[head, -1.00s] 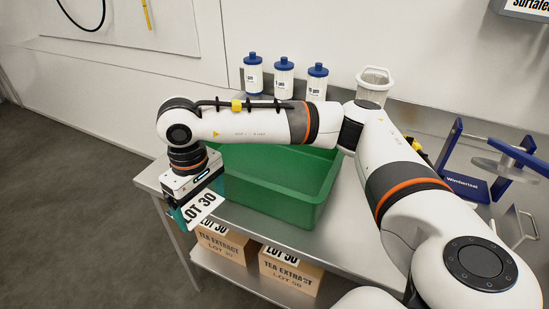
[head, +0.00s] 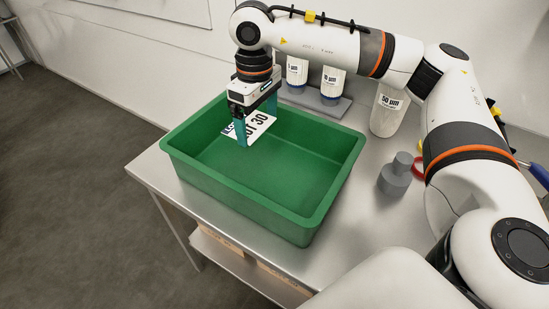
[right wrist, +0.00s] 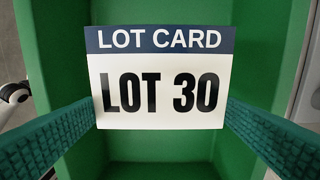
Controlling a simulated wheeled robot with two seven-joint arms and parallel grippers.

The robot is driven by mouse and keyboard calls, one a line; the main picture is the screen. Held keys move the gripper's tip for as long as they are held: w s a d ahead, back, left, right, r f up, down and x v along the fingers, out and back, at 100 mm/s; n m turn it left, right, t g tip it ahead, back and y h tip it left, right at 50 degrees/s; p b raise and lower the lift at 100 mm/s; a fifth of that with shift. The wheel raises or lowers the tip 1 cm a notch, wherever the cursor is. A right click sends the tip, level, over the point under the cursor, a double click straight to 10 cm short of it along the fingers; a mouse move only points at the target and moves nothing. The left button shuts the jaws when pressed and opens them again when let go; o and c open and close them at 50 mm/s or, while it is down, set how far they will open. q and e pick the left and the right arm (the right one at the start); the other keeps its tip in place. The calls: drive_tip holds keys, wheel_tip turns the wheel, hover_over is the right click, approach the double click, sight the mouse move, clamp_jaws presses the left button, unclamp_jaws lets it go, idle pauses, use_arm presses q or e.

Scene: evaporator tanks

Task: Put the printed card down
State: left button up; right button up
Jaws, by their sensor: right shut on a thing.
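The printed card (head: 262,127) is white with a dark blue band. In the right wrist view the card (right wrist: 160,78) reads "LOT CARD" and "LOT 30" and faces the camera. My right gripper (head: 256,126) is shut on the card, with its green fingers at the card's left and right edges. It points down inside the outline of the green tote (head: 245,209), near its far left part. The tote's walls and floor show behind the card in the right wrist view. I cannot tell whether the card touches the floor. My left gripper is not in view.
The tote stands on a steel table (head: 175,193) and looks empty apart from the card. White filter cartridges (head: 332,84) stand on a rack behind it. A white container (head: 389,112) and a grey stepped part (head: 396,174) stand to the right. Cartons sit on the lower shelf.

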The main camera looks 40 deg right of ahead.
sight(258, 128)
drive_tip(key=shift+d+f, duration=0.2)
drive_tip(key=shift+f, duration=0.95)
drive_tip(key=f, duration=0.2)
drive_tip(key=shift+s+a+f+b, duration=0.1)
drive_tip(key=shift+a+f+b, duration=0.1)
drive_tip(key=shift+f+b, duration=0.15)
drive_tip(key=shift+d+f, duration=0.1)
drive_tip(key=shift+f, duration=0.6)
wheel_tip(258, 128, down, 3)
drive_tip(key=shift+f, duration=0.2)
drive_tip(key=shift+f+b, duration=0.1)
drive_tip(key=shift+b, duration=0.2)
drive_tip(key=shift+f, duration=0.25)
drive_tip(key=shift+f+b, duration=0.2)
drive_tip(key=shift+b, duration=0.15)
drive_tip(key=o, duration=0.6)
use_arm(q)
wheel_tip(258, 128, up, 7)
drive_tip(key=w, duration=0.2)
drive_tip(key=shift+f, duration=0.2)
use_arm(e)
drive_tip(key=shift+o, duration=0.5)
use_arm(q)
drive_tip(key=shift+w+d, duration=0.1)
use_arm(e)
drive_tip(key=shift+r, duration=0.1)
